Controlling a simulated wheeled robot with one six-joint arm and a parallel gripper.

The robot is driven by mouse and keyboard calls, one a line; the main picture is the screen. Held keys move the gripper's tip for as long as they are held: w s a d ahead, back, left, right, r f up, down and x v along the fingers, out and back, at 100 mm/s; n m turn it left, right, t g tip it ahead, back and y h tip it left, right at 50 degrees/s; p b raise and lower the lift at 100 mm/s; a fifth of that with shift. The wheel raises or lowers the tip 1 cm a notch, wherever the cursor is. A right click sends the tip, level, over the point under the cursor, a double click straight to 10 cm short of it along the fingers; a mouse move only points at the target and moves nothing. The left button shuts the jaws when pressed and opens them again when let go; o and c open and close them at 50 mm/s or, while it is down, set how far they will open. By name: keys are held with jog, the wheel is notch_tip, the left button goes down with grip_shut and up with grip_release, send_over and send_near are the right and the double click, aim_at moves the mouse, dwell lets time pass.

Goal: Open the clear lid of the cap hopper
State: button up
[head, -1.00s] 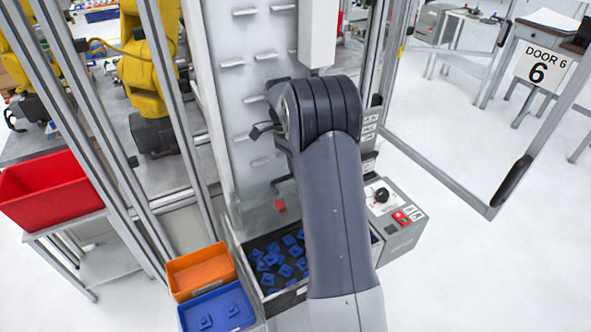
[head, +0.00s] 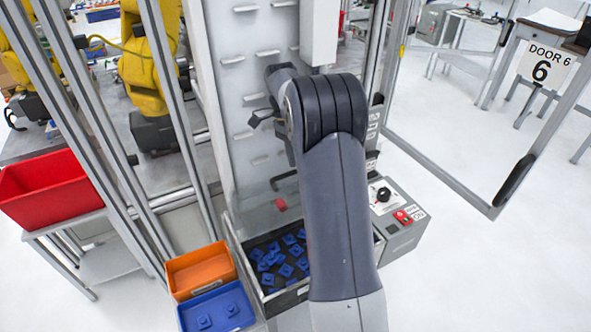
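The cap hopper (head: 240,255) stands at the foot of a pale slatted panel, and blue caps (head: 285,262) show in its dark bin. A small red tab (head: 281,204) sits just above the bin's back part. The clear lid is hard to make out, and I cannot tell its angle. My arm reaches over the hopper's right part and hides some of it. My gripper (head: 261,118) is mostly hidden behind my arm; only a dark part shows in front of the slatted panel, above and left of the red tab. Its fingers and any contact cannot be made out.
An orange bin (head: 202,270) and a blue bin (head: 219,309) sit left of the hopper. A control box (head: 396,212) with a black knob and red switch is at right. Metal frame posts stand left, with a red bin (head: 50,190) beyond. Floor at right is open.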

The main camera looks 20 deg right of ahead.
notch_tip(320, 180, up, 7)
jog(key=shift+f+b, duration=0.2)
jog(key=shift+b, duration=0.2)
jog(key=shift+c, duration=0.4)
